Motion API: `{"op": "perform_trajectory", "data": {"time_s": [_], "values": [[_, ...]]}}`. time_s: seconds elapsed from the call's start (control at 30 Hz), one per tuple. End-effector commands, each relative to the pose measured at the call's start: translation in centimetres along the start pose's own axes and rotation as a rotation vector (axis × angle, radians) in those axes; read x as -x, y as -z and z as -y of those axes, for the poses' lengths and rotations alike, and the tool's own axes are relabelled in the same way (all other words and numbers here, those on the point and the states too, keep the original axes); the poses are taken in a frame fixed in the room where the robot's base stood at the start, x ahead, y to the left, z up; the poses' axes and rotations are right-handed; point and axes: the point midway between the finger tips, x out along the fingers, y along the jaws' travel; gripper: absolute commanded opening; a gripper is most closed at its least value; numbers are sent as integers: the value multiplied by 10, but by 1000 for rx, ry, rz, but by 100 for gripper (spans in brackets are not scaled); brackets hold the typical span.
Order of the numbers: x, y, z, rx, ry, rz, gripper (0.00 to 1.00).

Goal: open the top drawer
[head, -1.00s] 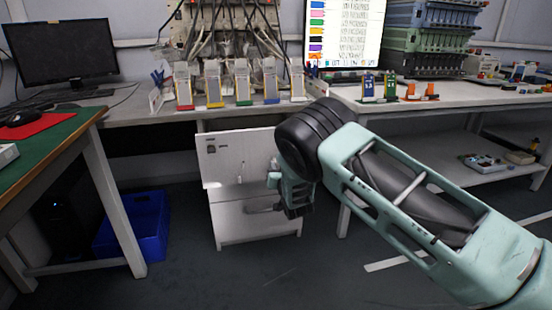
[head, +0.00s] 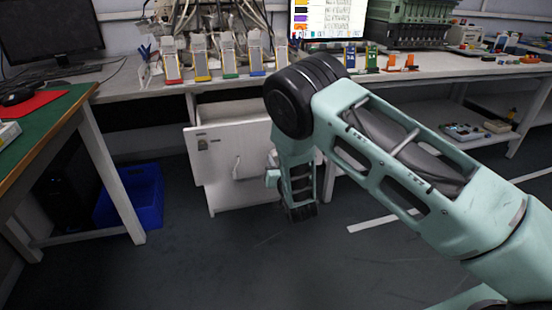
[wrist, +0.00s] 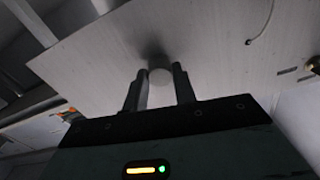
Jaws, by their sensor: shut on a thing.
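The top drawer (head: 225,150) of the white cabinet under the bench is pulled out, and its open inside shows above the front panel in the head view. In the wrist view the pale drawer front (wrist: 110,60) fills the upper part. A round pale knob (wrist: 160,77) on it sits between the two fingers of my gripper (wrist: 160,72), which is shut on the knob. In the head view my arm's wrist covers the right part of the drawer front, and the knob and fingertips are hidden.
A lower drawer (head: 232,196) below is closed. A blue bin (head: 130,197) stands on the floor at left, near a green-topped table (head: 45,130). The white bench (head: 440,66) runs above. The floor in front of the cabinet is clear.

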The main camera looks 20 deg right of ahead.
Motion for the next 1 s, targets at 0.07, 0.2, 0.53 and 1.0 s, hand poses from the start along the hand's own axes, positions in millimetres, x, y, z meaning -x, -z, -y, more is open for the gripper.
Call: {"op": "perform_trajectory", "data": {"time_s": [0.07, 0.2, 0.53, 1.0], "values": [[0, 0, 0, 0, -1, -2, 0], [0, 0, 0, 0, -1, -2, 0], [0, 0, 0, 0, -1, -1, 49], [51, 0, 0, 1, -1, 5, 49]]}}
